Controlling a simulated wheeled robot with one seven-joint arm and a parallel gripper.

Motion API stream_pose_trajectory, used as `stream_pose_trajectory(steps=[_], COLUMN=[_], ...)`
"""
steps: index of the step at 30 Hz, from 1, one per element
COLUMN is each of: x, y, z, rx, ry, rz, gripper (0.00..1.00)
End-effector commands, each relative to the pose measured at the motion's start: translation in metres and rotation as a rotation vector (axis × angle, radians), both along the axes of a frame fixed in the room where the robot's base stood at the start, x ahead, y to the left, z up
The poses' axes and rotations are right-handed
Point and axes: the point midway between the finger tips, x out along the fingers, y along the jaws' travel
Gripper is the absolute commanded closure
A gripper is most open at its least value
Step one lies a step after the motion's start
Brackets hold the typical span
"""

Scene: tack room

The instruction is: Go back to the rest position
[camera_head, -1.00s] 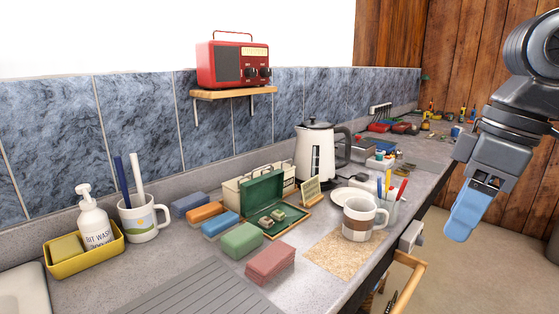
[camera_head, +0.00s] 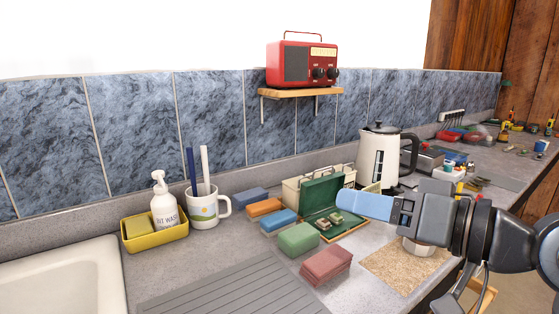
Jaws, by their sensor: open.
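My gripper (camera_head: 352,205) reaches in from the right over the counter, its blue fingers pointing left. It is open, with nothing seen between the fingers. In the picture it overlaps the right side of an open green box (camera_head: 323,196) with small items inside; I cannot tell how far above the counter it is. My wrist and arm hide most of a mug (camera_head: 418,247) on a cork mat (camera_head: 385,268).
The counter holds sponge-like blocks, including a green one (camera_head: 298,238) and a red one (camera_head: 326,264). A white kettle (camera_head: 379,158) stands behind my gripper. A red radio (camera_head: 302,64) sits on a wall shelf (camera_head: 300,92). A yellow tray (camera_head: 130,241) and a mug (camera_head: 204,210) stand left.

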Motion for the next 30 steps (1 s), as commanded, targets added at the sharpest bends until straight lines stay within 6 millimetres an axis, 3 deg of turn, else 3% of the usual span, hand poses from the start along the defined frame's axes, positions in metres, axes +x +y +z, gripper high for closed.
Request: stream_pose_trajectory(steps=[8,14,23,30], x=[-0.013,-0.04,-0.115,-0.198], y=[0.007,0.0,-0.017,-0.038], z=[-0.042,-0.088,-0.164,-0.21], rx=[0.22,0.284,0.222,0.049], ry=[-0.014,0.005,0.051,0.064], rz=[-0.221,-0.399,-0.644,-0.774], gripper=[0.44,0.44,0.44,0.44])
